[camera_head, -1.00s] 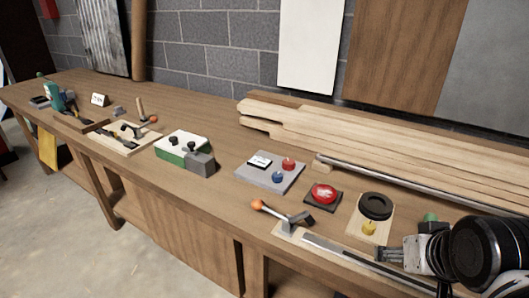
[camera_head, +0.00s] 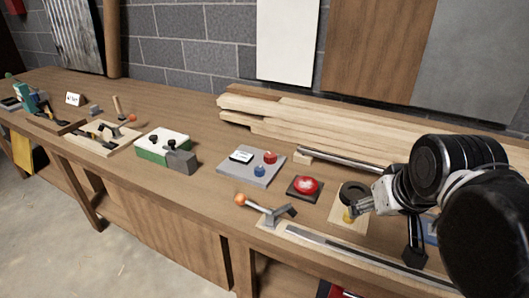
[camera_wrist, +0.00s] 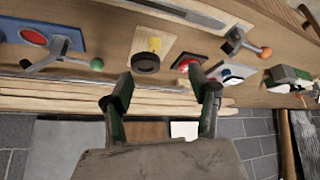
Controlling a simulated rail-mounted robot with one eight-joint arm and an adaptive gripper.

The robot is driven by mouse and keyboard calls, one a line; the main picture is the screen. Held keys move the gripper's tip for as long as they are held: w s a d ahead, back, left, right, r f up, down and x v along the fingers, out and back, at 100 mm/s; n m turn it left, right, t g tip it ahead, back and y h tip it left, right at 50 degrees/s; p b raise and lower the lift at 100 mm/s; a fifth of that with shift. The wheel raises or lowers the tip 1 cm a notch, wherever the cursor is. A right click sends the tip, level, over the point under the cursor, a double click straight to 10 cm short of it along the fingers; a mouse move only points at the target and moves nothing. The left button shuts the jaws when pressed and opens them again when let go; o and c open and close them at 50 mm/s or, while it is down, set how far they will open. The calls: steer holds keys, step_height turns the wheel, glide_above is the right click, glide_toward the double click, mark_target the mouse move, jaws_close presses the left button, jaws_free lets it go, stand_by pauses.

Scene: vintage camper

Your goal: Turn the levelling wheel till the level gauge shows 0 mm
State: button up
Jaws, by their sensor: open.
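A black wheel (camera_head: 354,192) lies on a light wooden board (camera_head: 335,215) on the bench, with a yellow part (camera_head: 348,215) at its front. It also shows in the wrist view (camera_wrist: 145,62), beyond and between my open fingers. A small white card (camera_head: 73,99) with dark writing stands at the far left of the bench; its reading is too small to make out. I cannot tell for sure that it is the level gauge. In the wrist view my gripper (camera_wrist: 163,92) is open and empty.
A red button (camera_head: 305,186) and a grey panel (camera_head: 248,172) with red and blue knobs are left of the wheel. An orange-knobbed lever (camera_head: 265,208) stands in front. Long planks (camera_head: 290,118) lie behind. A green-knobbed lever (camera_wrist: 70,55) shows in the wrist view.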

steer(key=w+a+r+n+g+p, duration=0.1)
steer(key=w+a+r+n+p, duration=0.2)
steer(key=w+r, duration=0.6)
steer(key=n+g+p, duration=0.5)
steer(key=n+p, duration=0.2)
steer(key=p, duration=0.3)
glide_above(270, 155)
step_height(270, 155, down, 11)
steer(key=shift+h, duration=0.3)
step_height(270, 155, down, 13)
steer(key=shift+w+f+p, duration=0.1)
steer(key=shift+p, duration=0.9)
steer(key=c, duration=1.2)
steer(key=shift+o, duration=0.2)
steer(key=shift+b, duration=0.45)
